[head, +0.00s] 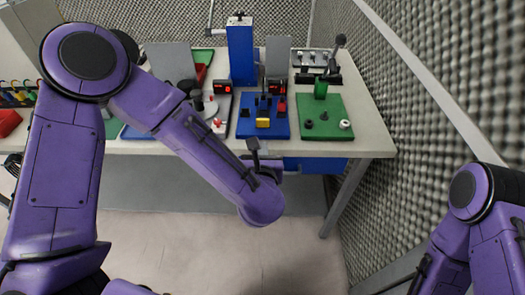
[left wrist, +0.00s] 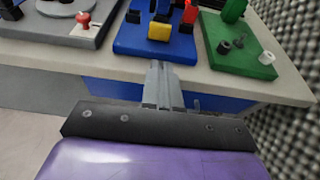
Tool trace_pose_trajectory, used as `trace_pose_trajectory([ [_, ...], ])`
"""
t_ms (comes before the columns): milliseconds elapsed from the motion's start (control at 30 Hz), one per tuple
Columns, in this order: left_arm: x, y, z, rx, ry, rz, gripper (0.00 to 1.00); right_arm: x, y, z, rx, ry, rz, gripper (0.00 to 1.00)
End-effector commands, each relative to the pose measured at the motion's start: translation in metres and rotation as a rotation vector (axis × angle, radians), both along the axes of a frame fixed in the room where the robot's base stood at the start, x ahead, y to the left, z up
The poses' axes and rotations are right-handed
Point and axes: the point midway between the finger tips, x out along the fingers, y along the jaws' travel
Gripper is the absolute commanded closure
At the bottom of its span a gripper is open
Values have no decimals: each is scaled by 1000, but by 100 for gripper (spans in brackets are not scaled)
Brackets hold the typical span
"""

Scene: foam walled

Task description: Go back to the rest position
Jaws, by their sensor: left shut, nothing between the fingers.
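My left arm reaches in from the left in the head view and ends in front of the workbench. My left gripper (head: 271,164) is partly hidden behind its own wrist. In the left wrist view the grey fingers of the same gripper (left wrist: 163,85) are together and hold nothing. They point at the bench's front edge, in front of the blue board (left wrist: 150,38). Of my right arm only purple links show at the lower right of the head view; its gripper is out of the picture.
The workbench (head: 375,140) carries the blue board (head: 277,127) with a yellow block, a green board (head: 332,128) with small parts, and a tall blue box (head: 241,52). A foam wall (head: 440,100) stands close on the right. The floor (head: 180,240) before the bench looks clear.

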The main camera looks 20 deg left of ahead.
Motion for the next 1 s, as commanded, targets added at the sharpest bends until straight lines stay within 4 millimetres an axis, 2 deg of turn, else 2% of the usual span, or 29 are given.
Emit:
trace_pose_trajectory([
  [767, 0, 1, 0, 11, 3, -4, 100, 0, 0, 0, 0, 0, 0, 57],
  [867, 1, -3, -1, 136, 41, -65, 100, 0, 0, 0, 0, 0, 0, 57],
  [967, 0, -13, -10, 450, 135, -248, 100, 0, 0, 0, 0, 0, 0, 57],
  [1000, -3, -12, -22, 628, 190, -344, 100, 0, 0, 0, 0, 0, 0, 57],
])
